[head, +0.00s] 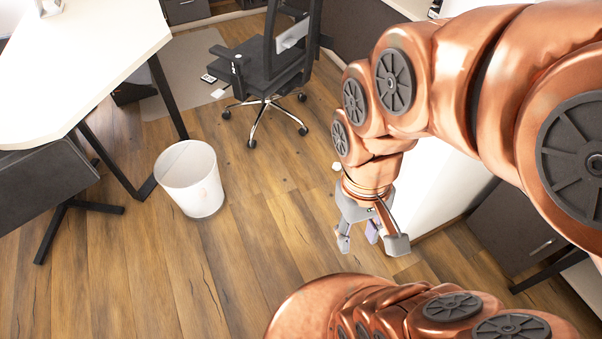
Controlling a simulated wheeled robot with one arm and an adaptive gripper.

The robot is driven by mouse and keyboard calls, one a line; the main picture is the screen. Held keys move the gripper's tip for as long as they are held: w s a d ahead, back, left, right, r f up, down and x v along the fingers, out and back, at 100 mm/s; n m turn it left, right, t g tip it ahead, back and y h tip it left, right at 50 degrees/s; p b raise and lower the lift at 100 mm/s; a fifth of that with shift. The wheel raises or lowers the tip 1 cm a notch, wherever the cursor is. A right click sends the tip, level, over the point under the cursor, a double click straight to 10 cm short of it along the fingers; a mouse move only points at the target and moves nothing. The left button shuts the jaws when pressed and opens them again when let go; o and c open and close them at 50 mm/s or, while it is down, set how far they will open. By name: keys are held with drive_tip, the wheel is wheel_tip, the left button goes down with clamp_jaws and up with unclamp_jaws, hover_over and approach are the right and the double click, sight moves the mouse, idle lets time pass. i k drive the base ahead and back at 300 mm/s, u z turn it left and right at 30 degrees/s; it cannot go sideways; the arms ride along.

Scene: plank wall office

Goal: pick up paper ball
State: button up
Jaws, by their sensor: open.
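A small white lump (337,166), which may be the paper ball, lies on the wood floor just left of my arm's wrist. It is too small to tell its texture, and my arm may hide part of it. My gripper (370,243) points down over the floor right of the picture's middle. Its grey fingers are spread apart. A small purple patch shows between them, and I cannot tell whether it is part of the gripper. In the picture, my gripper is below the white lump and apart from it.
A white waste bin (190,180) stands on the floor at left, beside a white-topped desk (95,50). A black office chair (270,70) stands behind, near small items on a mat (180,70). A dark cabinet (515,225) is at right. Floor between bin and gripper is clear.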

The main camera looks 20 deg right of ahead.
sight(337, 166)
drive_tip(key=u, duration=0.35)
drive_tip(key=i, duration=2.1)
drive_tip(key=z, duration=1.25)
drive_tip(key=i, duration=0.75)
drive_tip(key=z, duration=0.5)
